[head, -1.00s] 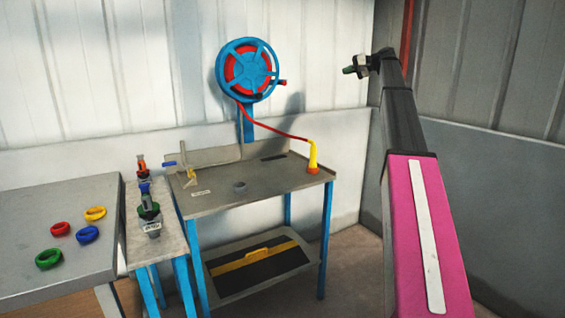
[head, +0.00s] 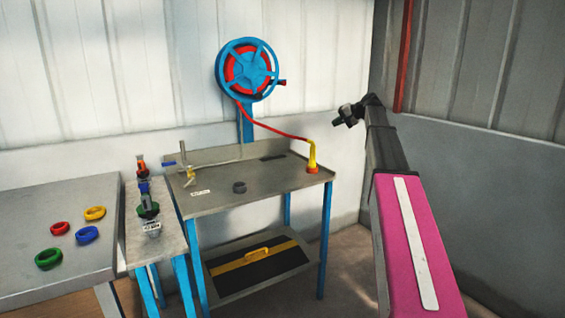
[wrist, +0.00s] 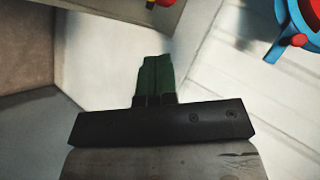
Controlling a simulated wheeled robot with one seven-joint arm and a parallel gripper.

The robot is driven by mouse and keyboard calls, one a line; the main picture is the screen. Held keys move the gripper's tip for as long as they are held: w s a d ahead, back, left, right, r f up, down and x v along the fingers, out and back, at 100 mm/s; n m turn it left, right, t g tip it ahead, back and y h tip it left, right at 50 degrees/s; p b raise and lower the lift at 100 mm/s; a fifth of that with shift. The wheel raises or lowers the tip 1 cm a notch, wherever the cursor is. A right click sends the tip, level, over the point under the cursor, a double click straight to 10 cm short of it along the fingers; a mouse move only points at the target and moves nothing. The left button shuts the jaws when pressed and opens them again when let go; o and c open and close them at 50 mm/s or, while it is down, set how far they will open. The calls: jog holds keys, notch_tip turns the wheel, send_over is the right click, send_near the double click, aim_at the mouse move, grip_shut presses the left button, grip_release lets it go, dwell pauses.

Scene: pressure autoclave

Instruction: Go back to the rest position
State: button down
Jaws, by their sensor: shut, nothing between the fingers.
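My gripper (head: 343,119) is at the end of my raised arm on the right of the head view, in the air in front of the wall corner. It is clear of the benches and touches nothing that I can see. In the wrist view, my gripper's dark green fingers (wrist: 155,76) are together with nothing between them.
A workbench (head: 215,200) with a yellow and red fitting (head: 312,158) stands left of my arm. A blue and red hose reel (head: 247,70) hangs behind it. A grey table (head: 25,225) with coloured rings is at far left. Free air surrounds my gripper.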

jog(key=s+a+f+g+h, duration=0.1)
jog(key=s+a+f, duration=0.1)
jog(key=s+f, duration=0.6)
jog(key=s+a+f+g+h, duration=0.1)
jog(key=s+f+h, duration=0.15)
jog(key=f, duration=0.85)
jog(key=s+a+f+g+h, duration=0.1)
jog(key=s+a+f, duration=0.1)
jog(key=s+f, duration=0.6)
jog(key=s+f+n+g+h, duration=0.2)
jog(key=s+f+h, duration=0.3)
jog(key=s+f, duration=1.6)
jog(key=s+g, duration=0.1)
jog(key=s, duration=0.2)
jog(key=shift+s+a+n, duration=0.25)
jog(key=shift+s+n, duration=0.1)
jog(key=shift+n, duration=0.05)
